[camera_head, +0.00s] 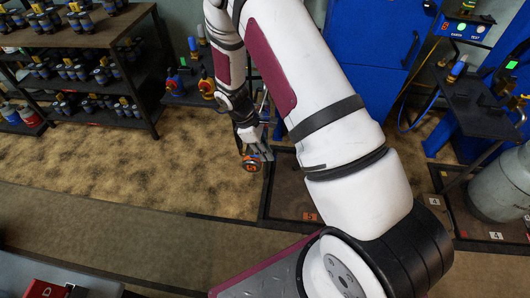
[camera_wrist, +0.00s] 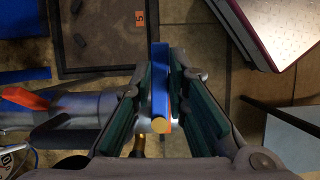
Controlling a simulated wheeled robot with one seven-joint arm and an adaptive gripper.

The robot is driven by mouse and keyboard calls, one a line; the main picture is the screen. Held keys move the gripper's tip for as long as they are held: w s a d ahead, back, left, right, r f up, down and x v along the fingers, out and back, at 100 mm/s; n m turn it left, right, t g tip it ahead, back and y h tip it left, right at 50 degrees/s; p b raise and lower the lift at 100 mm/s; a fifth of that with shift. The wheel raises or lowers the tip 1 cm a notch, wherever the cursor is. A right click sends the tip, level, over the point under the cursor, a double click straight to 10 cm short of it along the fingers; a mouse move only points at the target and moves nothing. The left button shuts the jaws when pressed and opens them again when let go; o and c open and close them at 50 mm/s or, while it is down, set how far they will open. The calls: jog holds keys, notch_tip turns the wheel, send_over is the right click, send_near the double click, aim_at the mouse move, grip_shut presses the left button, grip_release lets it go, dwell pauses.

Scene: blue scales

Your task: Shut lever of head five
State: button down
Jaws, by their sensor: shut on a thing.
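A blue lever (camera_wrist: 160,75) with a brass-coloured round end (camera_wrist: 159,125) stands between the green pads of my gripper (camera_wrist: 160,100) in the wrist view. My gripper is shut on it. In the head view my gripper (camera_head: 255,150) is low in front of the blue cabinet, beside an orange tag (camera_head: 251,166) on the head. The head's body is mostly hidden by my gripper and arm. An orange "5" tag (camera_wrist: 140,18) marks the dark floor plate (camera_wrist: 100,45) in the wrist view.
A shelf rack (camera_head: 90,75) of dark fittings stands at the left. A blue cabinet (camera_head: 370,50) stands behind my arm. A dark bench (camera_head: 470,105) and a grey cylinder (camera_head: 500,185) are at the right. An orange-red handle (camera_wrist: 25,97) lies left of my gripper. The tan floor at left is clear.

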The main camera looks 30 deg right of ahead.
aim_at(252, 153)
jog(key=shift+w+d+n, duration=0.1)
jog(key=shift+w+n, duration=0.1)
jog(key=shift+n, duration=0.2)
jog(key=c, duration=1.6)
grip_release()
jog(key=shift+o, duration=0.2)
jog(key=v, duration=1.2)
jog(key=shift+s+r, duration=0.1)
jog(key=shift+s, duration=0.05)
